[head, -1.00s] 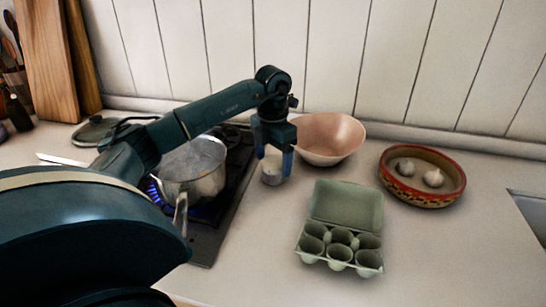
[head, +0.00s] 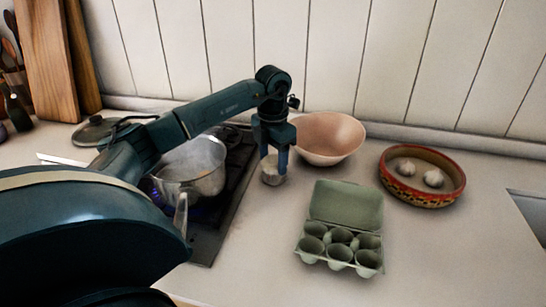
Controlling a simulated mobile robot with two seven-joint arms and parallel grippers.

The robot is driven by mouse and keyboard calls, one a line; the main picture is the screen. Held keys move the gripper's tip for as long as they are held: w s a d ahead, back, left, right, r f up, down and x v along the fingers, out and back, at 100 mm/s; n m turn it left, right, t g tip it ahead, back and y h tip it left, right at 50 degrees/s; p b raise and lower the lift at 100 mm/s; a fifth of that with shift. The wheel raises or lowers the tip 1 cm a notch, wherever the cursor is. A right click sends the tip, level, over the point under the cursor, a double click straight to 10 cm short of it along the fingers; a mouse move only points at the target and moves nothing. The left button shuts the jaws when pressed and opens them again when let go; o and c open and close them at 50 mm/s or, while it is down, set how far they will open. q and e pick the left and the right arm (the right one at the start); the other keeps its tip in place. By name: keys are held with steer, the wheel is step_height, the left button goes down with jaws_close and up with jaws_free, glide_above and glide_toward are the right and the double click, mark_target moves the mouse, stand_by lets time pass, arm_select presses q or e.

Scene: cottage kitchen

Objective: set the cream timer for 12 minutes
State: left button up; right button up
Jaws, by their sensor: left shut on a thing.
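The cream timer (head: 272,175) stands on the counter between the stove and the egg carton, small in the head view. My left gripper (head: 273,160) points down over it with its fingers around its upper part, shut on it. The fingers hide much of the timer's top, and its dial marks are too small to read. My right gripper is not in view.
A steaming pot (head: 190,170) sits on the hob (head: 213,235) just left of the timer. A pink bowl (head: 328,138) stands close behind right. An open green egg carton (head: 341,228) and a patterned dish (head: 424,176) with two garlic bulbs are to the right.

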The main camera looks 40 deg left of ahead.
mark_target(273, 159)
arm_select(q)
steer(key=m, duration=0.6)
steer(key=shift+r+p, duration=0.1)
steer(key=shift+p, duration=0.25)
steer(key=m, duration=0.6)
steer(key=shift+w+a+m, duration=0.1)
steer(key=shift+m, duration=0.2)
stand_by(1.0)
steer(key=o, duration=1)
step_height(273, 159, up, 13)
